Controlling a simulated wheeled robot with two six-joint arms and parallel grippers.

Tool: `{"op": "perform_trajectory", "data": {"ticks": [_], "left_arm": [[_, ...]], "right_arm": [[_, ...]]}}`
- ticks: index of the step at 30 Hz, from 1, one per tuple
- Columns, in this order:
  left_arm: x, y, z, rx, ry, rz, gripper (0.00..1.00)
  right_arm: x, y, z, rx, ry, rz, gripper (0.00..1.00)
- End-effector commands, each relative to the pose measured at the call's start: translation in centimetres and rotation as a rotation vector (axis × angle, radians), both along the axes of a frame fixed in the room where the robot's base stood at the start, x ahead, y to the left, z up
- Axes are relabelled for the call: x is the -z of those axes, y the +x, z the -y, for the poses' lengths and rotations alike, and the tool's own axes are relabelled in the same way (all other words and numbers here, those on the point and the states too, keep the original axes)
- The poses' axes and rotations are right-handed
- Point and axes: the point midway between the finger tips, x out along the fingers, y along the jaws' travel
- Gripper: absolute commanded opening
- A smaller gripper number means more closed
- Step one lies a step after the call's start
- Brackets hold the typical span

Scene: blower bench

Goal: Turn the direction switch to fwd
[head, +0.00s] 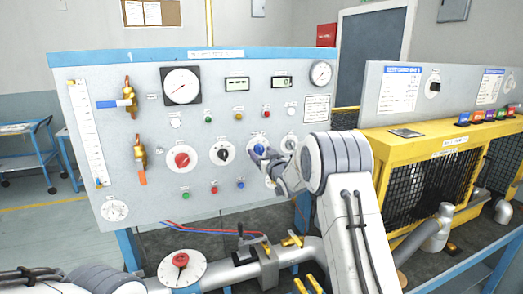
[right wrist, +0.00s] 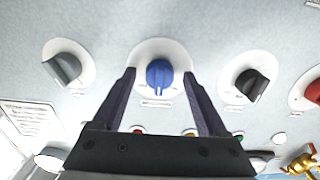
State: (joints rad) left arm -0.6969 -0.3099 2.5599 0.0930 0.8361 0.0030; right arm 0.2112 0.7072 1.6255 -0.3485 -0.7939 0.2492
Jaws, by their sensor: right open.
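A row of rotary knobs sits on the grey control panel (head: 140,75). A blue knob (head: 259,143) on a white round plate is in front of my right gripper (head: 266,158). In the right wrist view the blue knob (right wrist: 160,74) lies between the two open fingers, with a gap on each side. Whether the fingertips reach past its face is unclear. Labels are too small to read, so I cannot tell which is the direction switch. My left gripper is out of view.
A yellow caged machine (head: 448,155) stands right of the panel. Pipework with a white dial (head: 182,268) runs below it. Brass valves (head: 140,152) are on the panel's left side. Small coloured buttons (head: 214,188) sit under the knobs.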

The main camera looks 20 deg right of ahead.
Motion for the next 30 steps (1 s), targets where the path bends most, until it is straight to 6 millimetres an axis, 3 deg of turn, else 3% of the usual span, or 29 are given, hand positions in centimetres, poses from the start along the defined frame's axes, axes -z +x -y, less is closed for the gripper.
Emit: {"op": "perform_trajectory", "data": {"ticks": [7, 8, 12, 14, 23, 30], "left_arm": [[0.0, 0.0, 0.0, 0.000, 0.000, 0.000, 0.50], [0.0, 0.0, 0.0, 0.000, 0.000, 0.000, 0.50], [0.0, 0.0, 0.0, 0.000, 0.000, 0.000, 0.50], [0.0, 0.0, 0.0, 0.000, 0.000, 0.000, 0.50], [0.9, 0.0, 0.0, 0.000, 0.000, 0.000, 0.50], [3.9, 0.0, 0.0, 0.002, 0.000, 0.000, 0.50]], "right_arm": [[0.1, 0.1, 0.0, 0.000, 0.001, -0.001, 0.76], [0.1, 0.1, 0.0, 0.000, 0.000, -0.001, 0.72], [0.1, 0.1, 0.0, 0.001, 0.000, -0.001, 0.18], [0.1, 0.1, 0.0, 0.000, 0.000, -0.001, 0.00], [0.3, 0.1, 0.0, 0.001, -0.031, 0.001, 0.00], [0.6, 0.1, 0.1, 0.001, -0.162, 0.009, 0.00]]}}
